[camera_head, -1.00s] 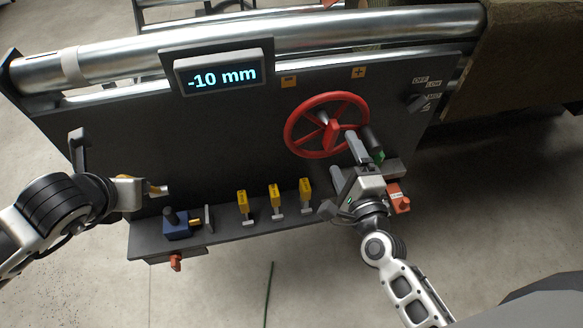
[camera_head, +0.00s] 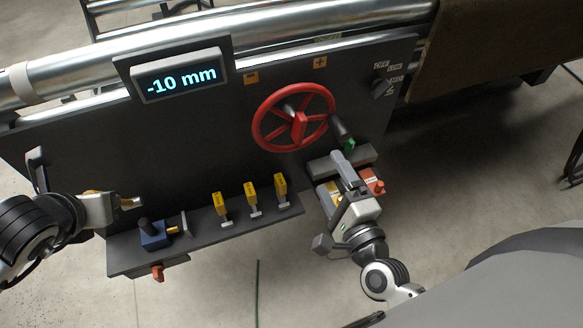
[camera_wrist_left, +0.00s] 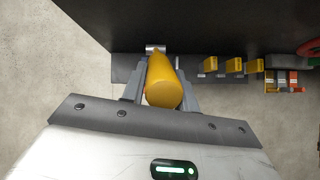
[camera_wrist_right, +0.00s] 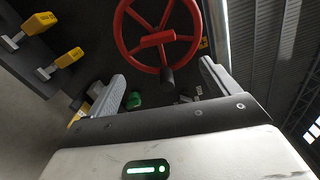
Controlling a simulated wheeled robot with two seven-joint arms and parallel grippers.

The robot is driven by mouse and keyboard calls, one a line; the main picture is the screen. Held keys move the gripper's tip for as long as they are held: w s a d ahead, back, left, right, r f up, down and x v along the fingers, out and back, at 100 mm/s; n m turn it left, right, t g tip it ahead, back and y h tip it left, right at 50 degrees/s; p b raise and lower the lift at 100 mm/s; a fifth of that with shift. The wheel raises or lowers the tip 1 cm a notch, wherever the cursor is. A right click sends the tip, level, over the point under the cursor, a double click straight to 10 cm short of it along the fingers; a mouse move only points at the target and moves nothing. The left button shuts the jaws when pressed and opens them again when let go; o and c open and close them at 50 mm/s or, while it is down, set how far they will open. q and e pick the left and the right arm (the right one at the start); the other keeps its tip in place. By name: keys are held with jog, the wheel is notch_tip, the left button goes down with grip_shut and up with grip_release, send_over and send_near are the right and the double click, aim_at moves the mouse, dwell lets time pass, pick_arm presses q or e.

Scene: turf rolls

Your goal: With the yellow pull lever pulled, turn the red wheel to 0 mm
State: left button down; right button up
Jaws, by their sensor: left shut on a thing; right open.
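The red wheel (camera_head: 293,117) is on the dark panel, with a dark handle (camera_head: 339,127) at its lower right rim. The display (camera_head: 180,75) above left reads -10 mm. My left gripper (camera_head: 128,201) is shut on the yellow pull lever (camera_wrist_left: 163,84), at the panel's lower left; its fingers flank the lever in the left wrist view. My right gripper (camera_head: 334,178) is open and empty, below and right of the wheel, apart from it. In the right wrist view, the wheel (camera_wrist_right: 158,38) and its handle (camera_wrist_right: 167,80) lie beyond the spread fingers.
Several yellow-topped levers, such as the middle one (camera_head: 252,192), stand on the lower ledge. A blue block with a dark knob (camera_head: 152,233) sits left of them. A red-orange part (camera_head: 372,181) is close to my right gripper. A dark selector (camera_head: 383,88) is at upper right.

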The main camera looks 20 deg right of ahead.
jog(key=s, duration=0.3)
jog(key=shift+s, duration=0.4)
jog(key=shift+f+b, duration=0.45)
dwell(0.4)
dwell(1.2)
jog(key=c, duration=1.1)
jog(key=m, duration=1.8)
send_near(302, 134)
jog(key=w, duration=0.9)
jog(key=shift+w, duration=0.4)
